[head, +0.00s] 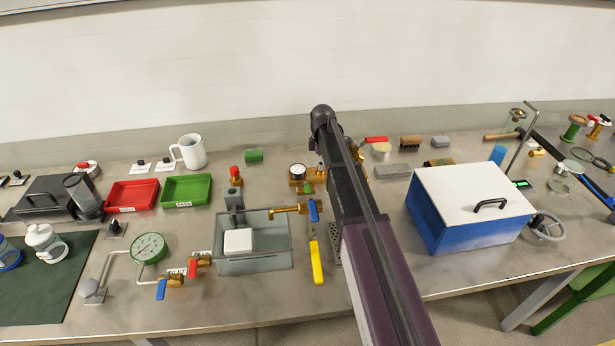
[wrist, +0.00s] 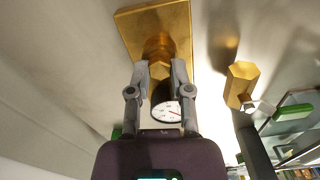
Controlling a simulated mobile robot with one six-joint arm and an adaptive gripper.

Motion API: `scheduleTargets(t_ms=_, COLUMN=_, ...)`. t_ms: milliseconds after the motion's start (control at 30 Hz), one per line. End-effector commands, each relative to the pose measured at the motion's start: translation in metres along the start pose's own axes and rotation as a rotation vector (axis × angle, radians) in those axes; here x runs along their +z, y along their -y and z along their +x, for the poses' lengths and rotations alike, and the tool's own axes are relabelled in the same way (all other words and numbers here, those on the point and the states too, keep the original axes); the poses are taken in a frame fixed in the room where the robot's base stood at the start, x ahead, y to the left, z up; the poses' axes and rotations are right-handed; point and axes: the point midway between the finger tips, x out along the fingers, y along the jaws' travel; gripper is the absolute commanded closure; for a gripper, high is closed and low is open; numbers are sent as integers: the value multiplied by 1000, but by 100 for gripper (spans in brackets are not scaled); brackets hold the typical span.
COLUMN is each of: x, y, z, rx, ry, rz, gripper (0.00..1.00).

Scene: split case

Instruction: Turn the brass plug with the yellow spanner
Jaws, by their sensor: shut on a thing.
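The yellow spanner (head: 317,262) lies on the bench beside the grey basin's right edge in the head view, apart from my gripper. My gripper (wrist: 160,68) shows in the wrist view, with its two fingers closed on either side of a brass piece (wrist: 159,47) that looks like the brass plug. This piece joins a flat brass plate (wrist: 130,25). The gauge's white dial (wrist: 166,112) shows behind it, between the fingers. In the head view my arm hides my gripper, and the brass gauge block (head: 298,183) shows just left of the arm.
Another brass hex head (wrist: 241,83) stands close right of my gripper in the wrist view. A grey basin (head: 280,247) with a brass tap (head: 285,210) is left of my arm. A blue box with a white lid (head: 450,185) stands to the right.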

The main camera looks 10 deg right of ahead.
Motion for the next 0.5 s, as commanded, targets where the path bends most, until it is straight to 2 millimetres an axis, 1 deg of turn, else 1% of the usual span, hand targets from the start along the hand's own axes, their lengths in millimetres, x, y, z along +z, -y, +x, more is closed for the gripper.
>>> scheduleTargets(t_ms=33, x=0, y=0, z=0, rx=-1, ry=0, rz=-1, gripper=70)
scheduleTargets(t_ms=67, x=0, y=0, z=0, rx=-1, ry=0, rz=-1, gripper=61)
scheduleTargets(t_ms=100, x=0, y=0, z=0, rx=-1, ry=0, rz=-1, gripper=56)
scheduleTargets(t_ms=500, x=0, y=0, z=-2, rx=0, ry=0, rz=-2, gripper=56)
